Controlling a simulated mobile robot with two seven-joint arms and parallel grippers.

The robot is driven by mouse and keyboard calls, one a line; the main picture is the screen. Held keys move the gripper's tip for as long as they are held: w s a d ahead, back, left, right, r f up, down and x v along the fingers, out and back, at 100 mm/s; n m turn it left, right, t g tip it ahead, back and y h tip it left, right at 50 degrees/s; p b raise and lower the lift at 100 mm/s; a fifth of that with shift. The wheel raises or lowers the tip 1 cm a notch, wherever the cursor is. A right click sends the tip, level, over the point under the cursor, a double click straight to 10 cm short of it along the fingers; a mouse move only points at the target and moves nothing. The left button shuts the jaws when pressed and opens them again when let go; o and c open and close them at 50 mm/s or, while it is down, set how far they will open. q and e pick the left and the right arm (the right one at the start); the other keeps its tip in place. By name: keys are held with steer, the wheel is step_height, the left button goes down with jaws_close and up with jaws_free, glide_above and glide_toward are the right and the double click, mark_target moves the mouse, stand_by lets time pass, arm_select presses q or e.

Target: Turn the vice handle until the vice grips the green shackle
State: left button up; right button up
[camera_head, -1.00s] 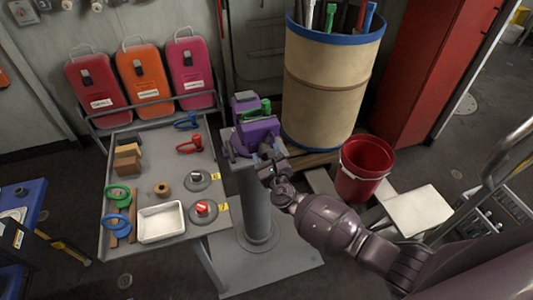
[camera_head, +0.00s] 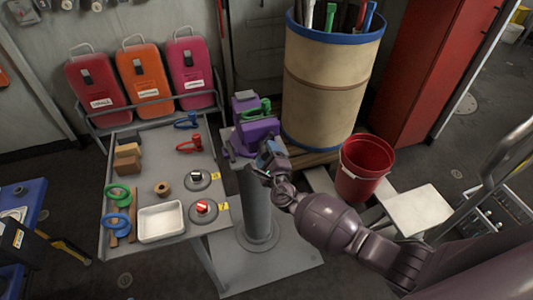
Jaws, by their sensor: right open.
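The purple vice (camera_head: 258,134) stands on a grey pedestal (camera_head: 258,205) in the middle of the head view. The green shackle (camera_head: 257,108) sits at the top of the vice by its jaws; I cannot tell whether the jaws touch it. My right gripper (camera_head: 266,160) is open at the near side of the vice, in front of it. The vice handle is not clearly seen; the gripper hides that part. My left gripper is not in view.
A large tan barrel (camera_head: 330,85) stands behind right. A red bucket (camera_head: 362,170) stands at the right.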

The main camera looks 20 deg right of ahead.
steer(key=shift+n, duration=2.3)
steer(key=n, duration=0.4)
steer(key=shift+n, duration=0.3)
steer(key=shift+a+n, duration=0.1)
steer(key=shift+n, duration=0.3)
steer(key=shift+w+a+r, duration=0.1)
steer(key=shift+a+r, duration=0.05)
steer(key=shift+r, duration=0.1)
steer(key=shift+f+n, duration=0.3)
steer(key=shift+n, duration=0.3)
steer(key=shift+d+n, duration=0.2)
steer(key=shift+n, duration=0.5)
steer(key=shift+n, duration=2)
